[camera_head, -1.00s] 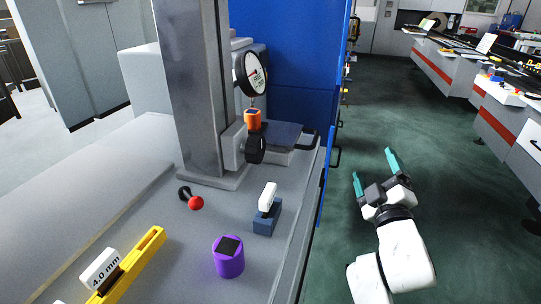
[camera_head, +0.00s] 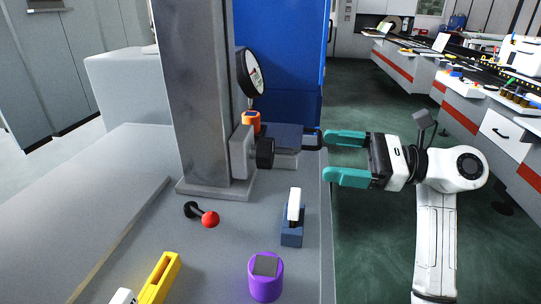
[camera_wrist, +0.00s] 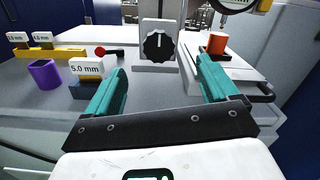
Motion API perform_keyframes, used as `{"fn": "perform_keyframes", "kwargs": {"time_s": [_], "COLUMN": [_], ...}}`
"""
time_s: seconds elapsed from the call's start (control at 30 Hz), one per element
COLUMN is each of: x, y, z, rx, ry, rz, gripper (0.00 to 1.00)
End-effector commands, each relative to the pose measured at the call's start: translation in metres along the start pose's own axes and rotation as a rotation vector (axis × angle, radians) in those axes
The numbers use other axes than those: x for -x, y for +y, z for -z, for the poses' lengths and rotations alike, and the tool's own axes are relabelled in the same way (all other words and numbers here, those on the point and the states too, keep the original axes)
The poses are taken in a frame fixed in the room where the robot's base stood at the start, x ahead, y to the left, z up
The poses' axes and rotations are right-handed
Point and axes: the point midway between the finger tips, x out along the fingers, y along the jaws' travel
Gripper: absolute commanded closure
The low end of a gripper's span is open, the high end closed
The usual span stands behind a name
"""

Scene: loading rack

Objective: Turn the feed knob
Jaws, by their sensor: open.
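The feed knob (camera_head: 265,152) is a black ribbed dial on a grey housing at the base of the grey column. In the wrist view the knob (camera_wrist: 158,46) faces me, with a white pointer line standing about upright. My gripper (camera_head: 328,158) has teal fingers, spread apart and empty, to the right of the knob by the bench's right edge. In the wrist view the fingers of my gripper (camera_wrist: 163,75) frame the space in front of the knob. They are apart from it.
A red-balled lever (camera_head: 210,219), a purple cup (camera_head: 266,278), a blue block with a white tag (camera_head: 292,232) and a yellow holder (camera_head: 160,277) stand on the bench (camera_head: 130,210). An orange block (camera_head: 251,123) sits behind the knob, below a dial gauge (camera_head: 250,74).

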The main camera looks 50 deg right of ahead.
Motion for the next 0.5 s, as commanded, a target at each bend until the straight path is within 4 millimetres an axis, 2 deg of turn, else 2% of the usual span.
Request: {"fn": "perform_keyframes", "kwargs": {"time_s": [0.17,0.27,0.5], "x": [-0.002,-0.015,-0.059], "y": [0.002,0.002,0.003], "z": [0.007,0.007,0.008], "rx": [0.020,0.018,0.018], "ry": [0.048,0.048,0.046], "rz": [-0.020,-0.023,-0.022], "gripper": [0.13,0.13,0.13]}}
